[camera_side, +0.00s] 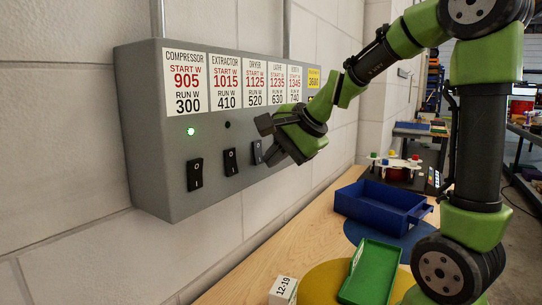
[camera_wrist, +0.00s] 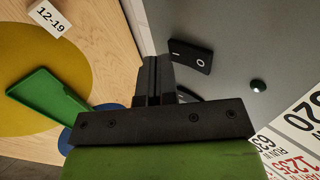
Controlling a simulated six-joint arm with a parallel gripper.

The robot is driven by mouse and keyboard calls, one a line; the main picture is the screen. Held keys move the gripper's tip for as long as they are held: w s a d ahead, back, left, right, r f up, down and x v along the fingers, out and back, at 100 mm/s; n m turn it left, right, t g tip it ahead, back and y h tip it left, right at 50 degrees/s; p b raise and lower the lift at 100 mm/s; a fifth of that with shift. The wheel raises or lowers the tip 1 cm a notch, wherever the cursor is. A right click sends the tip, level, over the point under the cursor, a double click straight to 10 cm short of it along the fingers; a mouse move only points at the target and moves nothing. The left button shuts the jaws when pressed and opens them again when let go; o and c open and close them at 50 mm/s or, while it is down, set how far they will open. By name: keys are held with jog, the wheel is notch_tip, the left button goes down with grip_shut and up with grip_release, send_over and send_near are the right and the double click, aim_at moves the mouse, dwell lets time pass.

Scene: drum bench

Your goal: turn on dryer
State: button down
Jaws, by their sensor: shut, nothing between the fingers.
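The grey panel (camera_side: 150,130) on the wall carries a row of rocker switches under start and run watt labels. The dryer label (camera_side: 255,82) reads start 1125, run 520. The dryer switch (camera_side: 257,152) is partly visible beside my gripper (camera_side: 271,156). In the wrist view, the dryer switch (camera_wrist: 190,55) shows I and O marks, and its lamp (camera_wrist: 257,85) looks dark. My gripper (camera_wrist: 151,63) is shut and empty, close beside this switch; contact cannot be told. The dryer lamp is hidden in the side view.
The compressor lamp (camera_side: 190,131) is lit green above its switch (camera_side: 194,175). The extractor lamp (camera_side: 227,125) is dark above its switch (camera_side: 230,162). Switches farther along are hidden by my gripper. Below are a blue bin (camera_side: 380,210), a green tray (camera_side: 368,275) and a "12-19" block (camera_side: 283,290).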

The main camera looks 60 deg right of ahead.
jog(key=shift+w, duration=0.5)
jog(key=shift+f, duration=0.1)
jog(key=shift+w, duration=0.2)
jog(key=shift+r, duration=0.85)
jog(key=shift+s, duration=0.1)
jog(key=s+f+v, duration=0.1)
jog(key=s+v, duration=0.1)
jog(key=v, duration=1.1)
jog(key=shift+f, duration=0.4)
